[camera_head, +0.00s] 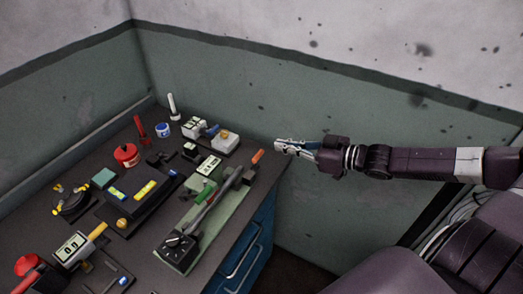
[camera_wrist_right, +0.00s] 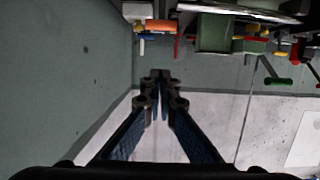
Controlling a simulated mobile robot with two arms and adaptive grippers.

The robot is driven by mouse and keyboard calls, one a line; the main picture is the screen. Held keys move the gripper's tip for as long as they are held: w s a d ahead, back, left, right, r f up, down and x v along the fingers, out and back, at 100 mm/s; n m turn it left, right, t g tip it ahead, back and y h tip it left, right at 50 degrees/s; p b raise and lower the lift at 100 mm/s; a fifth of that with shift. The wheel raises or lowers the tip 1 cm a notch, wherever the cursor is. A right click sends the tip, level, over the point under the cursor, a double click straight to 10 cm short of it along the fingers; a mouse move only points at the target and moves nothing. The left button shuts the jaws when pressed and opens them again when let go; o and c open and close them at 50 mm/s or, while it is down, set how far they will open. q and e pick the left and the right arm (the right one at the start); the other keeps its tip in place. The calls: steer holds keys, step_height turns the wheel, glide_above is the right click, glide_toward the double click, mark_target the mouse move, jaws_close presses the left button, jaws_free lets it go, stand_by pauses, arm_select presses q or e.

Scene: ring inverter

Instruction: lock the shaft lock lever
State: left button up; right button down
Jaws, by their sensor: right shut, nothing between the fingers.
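A device on a long green base plate (camera_head: 232,212) lies along the right side of the workbench. I cannot tell which of these is the shaft lock lever. My right gripper (camera_head: 280,146) is shut and empty, past the bench's right edge, near the orange tip in the picture but apart from it. In the right wrist view my gripper (camera_wrist_right: 162,78) has its fingers together, with the orange handle (camera_wrist_right: 160,26) above them. My left gripper is not in view.
A black box with a dial (camera_head: 178,247) stands at the plate's near end. Displays, a red round part (camera_head: 126,155), a red post (camera_head: 140,129) and a white post (camera_head: 173,106) crowd the bench. A blue cabinet (camera_head: 245,255) is below. Green walls stand behind.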

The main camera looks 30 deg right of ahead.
steer(key=w, duration=0.1)
steer(key=p, duration=0.1)
glide_above(259, 155)
steer(key=w, duration=0.1)
steer(key=shift+w+a+f, duration=0.1)
steer(key=shift+a+f, duration=0.05)
steer(key=shift+f, duration=0.45)
steer(key=shift+w+a+f, duration=0.1)
steer(key=shift+f, duration=0.45)
steer(key=shift+s+d+f+p, duration=0.2)
steer(key=shift+s+f+p, duration=0.15)
steer(key=shift+f, duration=0.3)
steer(key=shift+s+d+f+p, duration=0.15)
steer(key=shift+s+f+p, duration=0.15)
steer(key=shift+f, duration=0.3)
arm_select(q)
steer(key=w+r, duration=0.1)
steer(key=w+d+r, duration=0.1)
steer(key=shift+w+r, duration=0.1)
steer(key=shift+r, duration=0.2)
arm_select(e)
steer(key=shift+s+d+f, duration=0.2)
steer(key=shift+s+f, duration=0.15)
steer(key=shift+f, duration=0.25)
